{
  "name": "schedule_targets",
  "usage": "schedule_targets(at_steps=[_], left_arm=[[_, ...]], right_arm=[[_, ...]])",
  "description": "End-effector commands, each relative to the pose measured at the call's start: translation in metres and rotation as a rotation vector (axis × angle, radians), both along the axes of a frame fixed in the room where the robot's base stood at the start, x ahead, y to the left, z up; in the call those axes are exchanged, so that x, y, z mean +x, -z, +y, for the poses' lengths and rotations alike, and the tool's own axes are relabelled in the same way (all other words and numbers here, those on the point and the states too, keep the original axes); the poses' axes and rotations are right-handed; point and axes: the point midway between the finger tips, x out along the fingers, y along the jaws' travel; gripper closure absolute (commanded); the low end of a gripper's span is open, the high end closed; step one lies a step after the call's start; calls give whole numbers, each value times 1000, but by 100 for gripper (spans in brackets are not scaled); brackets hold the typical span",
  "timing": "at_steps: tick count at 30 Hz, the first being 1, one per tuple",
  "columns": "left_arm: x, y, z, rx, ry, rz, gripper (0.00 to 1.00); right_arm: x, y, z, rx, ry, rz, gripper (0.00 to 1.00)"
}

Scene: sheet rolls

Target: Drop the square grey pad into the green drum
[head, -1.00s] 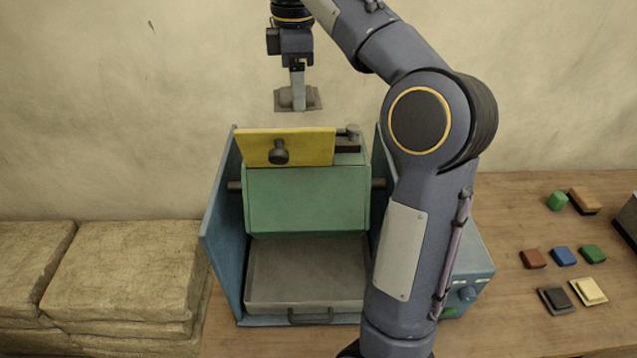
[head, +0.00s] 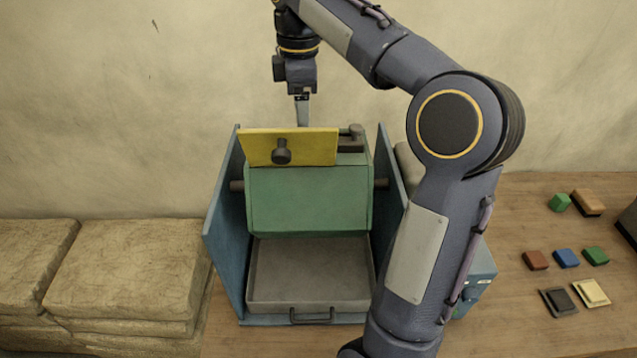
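The green drum (head: 308,200) sits between blue side plates, with its yellow lid (head: 310,148) standing up at the top. My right gripper (head: 303,112) reaches down behind the lid from above. Its fingertips are hidden by the lid, so I cannot see whether they are open or shut. The square grey pad is not visible now; the place below the fingers is hidden behind the lid. My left gripper is not in view.
A grey tray (head: 310,274) with a handle lies under the drum. Several small blocks, including a blue one (head: 566,258), a dark pad (head: 558,301) and a cream pad (head: 591,292), lie on the table at right. Stone-like slabs (head: 128,268) lie at left. My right arm crosses the drum's right side.

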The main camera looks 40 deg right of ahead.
Motion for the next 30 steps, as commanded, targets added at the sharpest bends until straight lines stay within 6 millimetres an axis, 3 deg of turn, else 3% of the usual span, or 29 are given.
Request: schedule_targets(at_steps=[12,21,30], left_arm=[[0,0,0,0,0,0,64],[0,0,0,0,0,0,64],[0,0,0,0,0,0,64]], right_arm=[[0,-3,0,0,-1,1,21],[2,-45,1,2,-2,-1,21],[1,-54,0,2,0,3,21]])
